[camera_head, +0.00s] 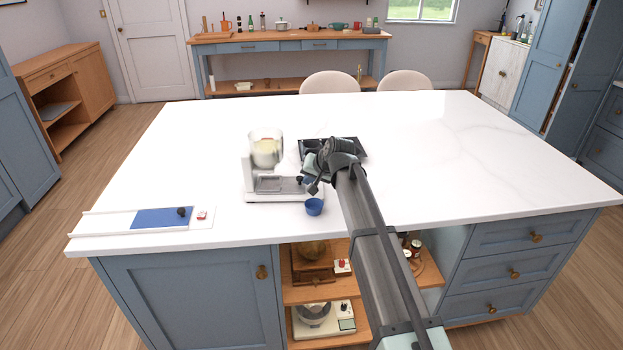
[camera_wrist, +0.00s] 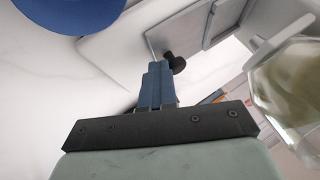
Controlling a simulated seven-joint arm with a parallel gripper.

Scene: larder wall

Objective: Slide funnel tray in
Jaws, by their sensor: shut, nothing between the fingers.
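A white machine (camera_head: 248,183) stands on the island, with a clear jar (camera_head: 267,148) of pale contents on top. Its grey tray (camera_head: 270,184), which I take for the funnel tray, lies at the front with a black knob (camera_head: 299,181) at its right end. How far the tray sits in the machine I cannot tell. My gripper (camera_head: 313,187) is just right of the knob, low over the machine's end. In the wrist view my gripper's fingers (camera_wrist: 157,72) are together and empty, close beside the knob (camera_wrist: 176,63); contact is unclear. The grey tray (camera_wrist: 185,38) and jar (camera_wrist: 288,85) show there too.
A blue cup (camera_head: 314,207) stands in front of my gripper; it also shows in the wrist view (camera_wrist: 75,12). A dark tray (camera_head: 357,150) lies behind my gripper. A white board with a blue panel (camera_head: 158,218) lies at front left. The right counter is clear.

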